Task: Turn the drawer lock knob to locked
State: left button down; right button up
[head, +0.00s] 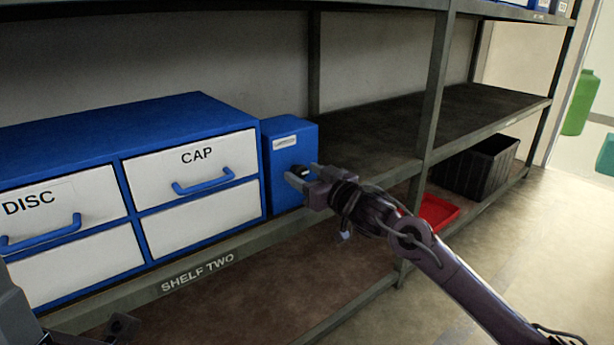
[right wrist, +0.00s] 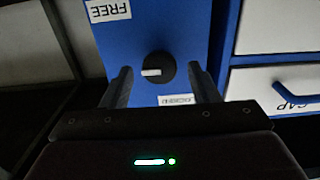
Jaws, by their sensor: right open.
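A narrow blue lock box (head: 288,135) stands at the right end of the drawer unit. Its round black knob (right wrist: 155,70) has a white pointer mark, aimed left in the right wrist view. A FREE label (right wrist: 108,10) reads upside down at upper left of the knob; a second label (right wrist: 177,100), partly hidden and hard to read, is at lower right. My right gripper (head: 303,173) is open in front of the box, its fingers on either side of the knob with visible gaps. A dark part of my left gripper (head: 120,326) shows at lower left; its jaws are unclear.
The blue drawer unit (head: 130,122) has white drawers marked DISC and CAP with blue handles, all shut. It stands on the shelf marked SHELF TWO. A shelf post (head: 437,90) rises right of my right gripper. A red tray (head: 438,210) and black crate (head: 480,168) sit lower right.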

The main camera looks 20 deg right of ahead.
jog(key=c, duration=1)
